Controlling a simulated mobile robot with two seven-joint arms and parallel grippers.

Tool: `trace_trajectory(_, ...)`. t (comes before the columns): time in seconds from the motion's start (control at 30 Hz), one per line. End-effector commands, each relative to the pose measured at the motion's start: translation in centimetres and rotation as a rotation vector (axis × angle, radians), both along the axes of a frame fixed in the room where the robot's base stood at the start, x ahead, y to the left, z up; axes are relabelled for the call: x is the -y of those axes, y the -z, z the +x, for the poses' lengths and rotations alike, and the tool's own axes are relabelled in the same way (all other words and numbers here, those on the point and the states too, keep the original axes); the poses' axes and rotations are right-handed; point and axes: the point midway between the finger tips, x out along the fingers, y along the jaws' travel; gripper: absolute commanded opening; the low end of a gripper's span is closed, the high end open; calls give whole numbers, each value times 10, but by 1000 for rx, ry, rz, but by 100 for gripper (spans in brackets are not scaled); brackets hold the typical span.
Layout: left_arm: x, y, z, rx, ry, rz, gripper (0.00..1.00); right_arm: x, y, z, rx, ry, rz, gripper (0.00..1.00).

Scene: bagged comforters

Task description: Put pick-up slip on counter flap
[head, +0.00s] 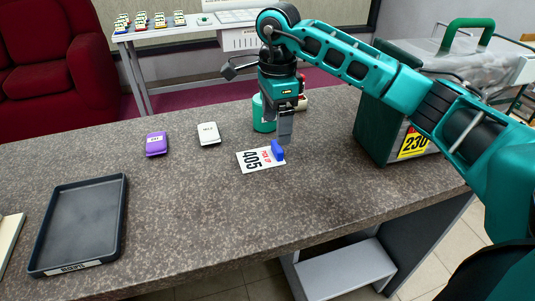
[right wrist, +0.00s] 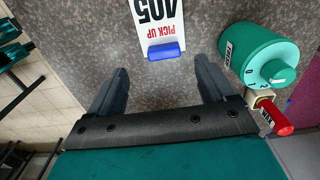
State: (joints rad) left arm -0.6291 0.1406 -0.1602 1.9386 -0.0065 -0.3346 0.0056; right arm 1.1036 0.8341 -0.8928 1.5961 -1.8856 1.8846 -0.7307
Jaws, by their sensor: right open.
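The pick-up slip (head: 252,161) is a white card marked 405 with red print and a blue grip block (head: 278,150) at its right end. It lies flat on the speckled grey-brown counter (head: 205,205). In the right wrist view, the slip (right wrist: 158,22) lies ahead of the fingers, its blue block toward the gap between them. My right gripper (head: 285,130) is open and empty, pointing down above the blue block. It also shows in the right wrist view (right wrist: 161,80). I cannot make out a separate flap in the counter. My left gripper is not in view.
A teal container with a dial (right wrist: 265,58) stands close beside my right gripper. A purple item (head: 156,144) and a white item (head: 208,134) lie left of the slip. A dark tray (head: 121,205) is at the left; a green box marked 230 (head: 372,130) stands right.

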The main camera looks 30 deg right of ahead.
Motion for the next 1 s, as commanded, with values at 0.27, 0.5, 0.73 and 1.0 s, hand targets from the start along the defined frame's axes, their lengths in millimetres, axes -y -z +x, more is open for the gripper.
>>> trace_trajectory(0.27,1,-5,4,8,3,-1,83,4,27,1,-4,3,0,83)
trace_trajectory(0.5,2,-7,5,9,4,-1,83,6,56,3,-1,2,0,83)
trace_trajectory(0.73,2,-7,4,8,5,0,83,6,59,4,2,1,0,83)
trace_trajectory(1.0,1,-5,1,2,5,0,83,6,59,4,1,1,0,61)
